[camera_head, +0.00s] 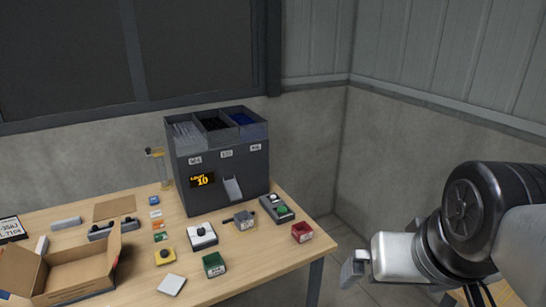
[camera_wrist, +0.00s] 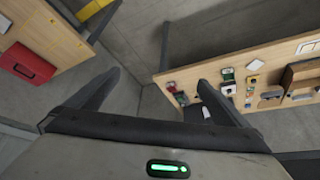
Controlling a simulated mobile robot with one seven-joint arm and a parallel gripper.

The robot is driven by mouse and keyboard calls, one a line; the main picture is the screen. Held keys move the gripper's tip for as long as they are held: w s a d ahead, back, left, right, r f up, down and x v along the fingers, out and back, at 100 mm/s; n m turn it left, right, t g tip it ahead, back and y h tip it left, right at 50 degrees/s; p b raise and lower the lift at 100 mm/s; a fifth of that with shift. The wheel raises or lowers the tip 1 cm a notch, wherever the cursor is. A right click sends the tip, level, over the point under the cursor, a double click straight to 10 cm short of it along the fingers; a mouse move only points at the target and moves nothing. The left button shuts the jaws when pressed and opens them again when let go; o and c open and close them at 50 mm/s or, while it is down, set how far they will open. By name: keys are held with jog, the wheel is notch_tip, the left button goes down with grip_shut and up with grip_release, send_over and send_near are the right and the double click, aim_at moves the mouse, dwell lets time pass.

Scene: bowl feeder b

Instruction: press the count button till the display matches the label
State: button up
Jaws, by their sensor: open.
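The grey bowl feeder (camera_head: 220,165) stands at the back of the wooden table. Candidate buttons are a white box with a black knob (camera_head: 202,236), a yellow box with a dark top (camera_head: 165,256) and a dark box with a green button (camera_head: 277,208); which is the count button I cannot tell. My gripper (camera_head: 353,268) is open and empty, off the table's right side; its fingers also show in the wrist view (camera_wrist: 157,80).
A green box (camera_head: 214,265), a red box (camera_head: 302,232) and a grey device (camera_head: 240,220) stand on the table. An open cardboard box (camera_head: 75,270) is at front left. A plate with printed text (camera_head: 11,228) lies at far left.

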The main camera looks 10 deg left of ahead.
dwell(0.4)
grip_shut()
dwell(0.4)
dwell(1.2)
